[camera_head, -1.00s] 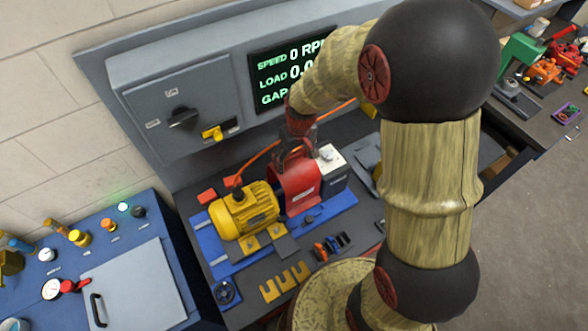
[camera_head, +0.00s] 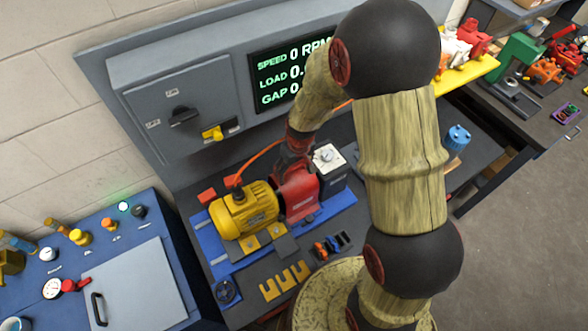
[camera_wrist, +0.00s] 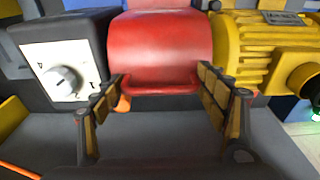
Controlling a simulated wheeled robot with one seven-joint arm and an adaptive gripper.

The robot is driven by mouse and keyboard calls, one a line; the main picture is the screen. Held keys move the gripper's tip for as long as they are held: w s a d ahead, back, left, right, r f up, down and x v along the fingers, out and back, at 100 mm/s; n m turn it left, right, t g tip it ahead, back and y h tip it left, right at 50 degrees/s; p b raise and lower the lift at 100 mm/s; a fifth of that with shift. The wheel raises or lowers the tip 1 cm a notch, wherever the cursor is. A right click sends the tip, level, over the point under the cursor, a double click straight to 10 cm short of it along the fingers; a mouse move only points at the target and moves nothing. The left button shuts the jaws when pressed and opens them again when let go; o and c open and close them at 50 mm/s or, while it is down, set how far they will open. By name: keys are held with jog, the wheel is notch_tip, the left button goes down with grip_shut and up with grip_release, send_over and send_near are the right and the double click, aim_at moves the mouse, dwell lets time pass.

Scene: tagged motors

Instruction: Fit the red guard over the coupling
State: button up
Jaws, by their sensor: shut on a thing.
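The red guard (camera_head: 297,194) sits between the yellow motor (camera_head: 243,211) and the grey box with a dial (camera_head: 327,168), on the blue base plate. In the wrist view the guard (camera_wrist: 160,48) fills the top middle, with the box (camera_wrist: 68,62) on its left and the motor (camera_wrist: 262,50) on its right. My gripper (camera_wrist: 163,84) is shut on the guard at its near edge, one finger at each side. In the head view my gripper (camera_head: 294,160) reaches it from behind and above. The coupling is hidden; I cannot tell whether the guard is fully seated.
Yellow slotted shims (camera_head: 284,281) and small parts (camera_head: 332,243) lie in front. The panel with the display (camera_head: 288,78) stands close behind. A blue object (camera_head: 457,137) stands at the right.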

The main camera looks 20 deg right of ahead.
jog(key=o, duration=2.1)
jog(key=shift+r, duration=0.1)
jog(key=s+r+m+t, duration=0.1)
jog(key=s+r, duration=0.4)
jog(key=r, duration=0.7)
jog(key=s+r+t, duration=0.1)
jog(key=s+r, duration=0.4)
jog(key=r, duration=0.8)
jog(key=shift+m+t, duration=0.7)
jog(key=shift+t, duration=0.2)
jog(key=s+r, duration=0.2)
jog(key=s, duration=0.1)
jog(key=s+r, duration=0.2)
jog(key=s, duration=0.2)
jog(key=s+r, duration=0.2)
jog(key=s, duration=0.2)
jog(key=shift+s+b, duration=0.15)
jog(key=shift+b, duration=0.25)
jog(key=shift+f, duration=0.15)
